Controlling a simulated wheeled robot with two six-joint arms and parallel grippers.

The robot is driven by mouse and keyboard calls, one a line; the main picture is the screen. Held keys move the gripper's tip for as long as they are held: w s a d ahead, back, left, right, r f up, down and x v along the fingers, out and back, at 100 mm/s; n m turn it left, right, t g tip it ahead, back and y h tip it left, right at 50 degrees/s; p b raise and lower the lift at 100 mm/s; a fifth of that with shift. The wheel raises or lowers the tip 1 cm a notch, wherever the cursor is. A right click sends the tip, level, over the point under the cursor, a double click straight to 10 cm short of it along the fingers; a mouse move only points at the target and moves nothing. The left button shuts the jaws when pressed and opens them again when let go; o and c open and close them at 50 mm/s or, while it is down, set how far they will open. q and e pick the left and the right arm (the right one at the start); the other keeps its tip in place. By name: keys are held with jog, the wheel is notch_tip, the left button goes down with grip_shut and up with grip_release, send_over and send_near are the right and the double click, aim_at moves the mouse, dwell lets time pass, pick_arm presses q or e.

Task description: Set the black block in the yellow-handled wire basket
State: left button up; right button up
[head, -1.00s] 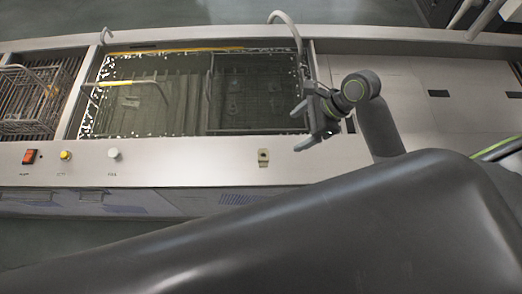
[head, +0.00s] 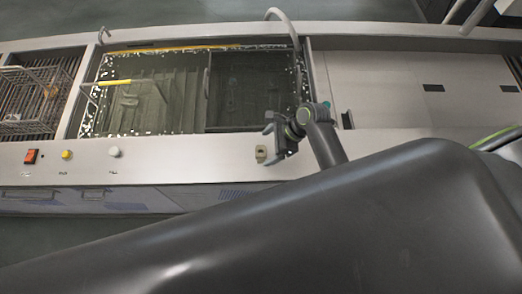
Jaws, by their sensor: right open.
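My right gripper (head: 268,129) is open over the front ledge of the tank. Its fingers point left and sit just above a small beige piece with a dark centre (head: 261,154) on the ledge. A yellow handle (head: 113,82) shows at the left of the tank; any basket under it is hard to make out in the murky liquid. I cannot pick out the black block for certain. My left gripper is not in view.
The liquid-filled tank (head: 207,90) has a divider and a curved pipe (head: 287,22) at its back right. A wire basket (head: 28,98) stands at the far left. A red switch (head: 31,156) and knobs line the front ledge. The right worktop (head: 385,75) is largely clear.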

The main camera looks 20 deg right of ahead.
aim_at(262, 151)
jog(key=shift+x, duration=1.65)
jog(key=shift+s, duration=0.1)
jog(key=c, duration=1.2)
